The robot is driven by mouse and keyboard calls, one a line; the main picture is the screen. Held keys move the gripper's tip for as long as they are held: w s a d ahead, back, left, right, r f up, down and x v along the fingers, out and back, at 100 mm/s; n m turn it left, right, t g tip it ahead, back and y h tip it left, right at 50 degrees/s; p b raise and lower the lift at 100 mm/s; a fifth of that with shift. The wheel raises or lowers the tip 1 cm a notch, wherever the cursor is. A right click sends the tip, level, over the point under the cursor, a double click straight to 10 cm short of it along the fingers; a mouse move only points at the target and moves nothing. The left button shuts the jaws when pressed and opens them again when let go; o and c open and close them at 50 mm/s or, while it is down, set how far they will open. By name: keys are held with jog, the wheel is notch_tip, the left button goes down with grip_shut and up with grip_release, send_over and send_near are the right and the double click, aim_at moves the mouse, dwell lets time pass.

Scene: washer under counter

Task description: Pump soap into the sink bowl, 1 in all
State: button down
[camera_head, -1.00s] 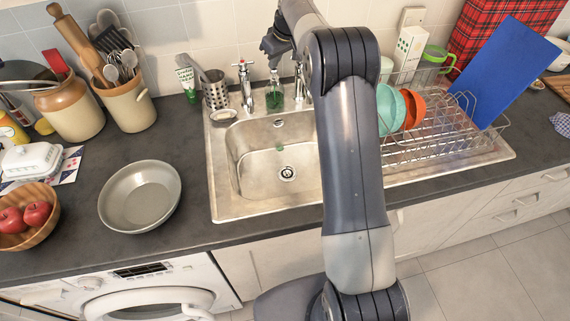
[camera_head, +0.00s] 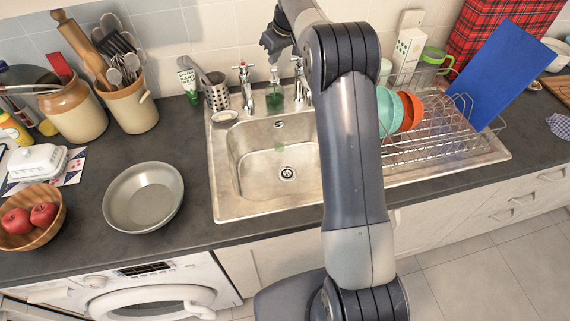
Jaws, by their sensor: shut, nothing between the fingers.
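The soap dispenser (camera_head: 274,98) is a small clear bottle with green liquid, standing upright at the back rim of the sink between the taps. Its pump head shows at the top. My gripper (camera_head: 271,53) is shut and empty, just above the pump head with a small gap. The steel sink bowl (camera_head: 251,174) lies in front of the dispenser, and a small green spot of soap (camera_head: 280,147) shows on its back wall. My arm hides the right side of the bowl.
Taps (camera_head: 244,88) flank the dispenser, with a steel utensil holder (camera_head: 216,92) and a green-white tube (camera_head: 188,84) to the left. A wire dish rack (camera_head: 446,138) with bowls stands at right.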

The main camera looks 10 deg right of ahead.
jog(key=shift+r, duration=0.1)
notch_tip(320, 180, up, 4)
jog(key=p, duration=0.4)
jog(key=shift+r, duration=0.95)
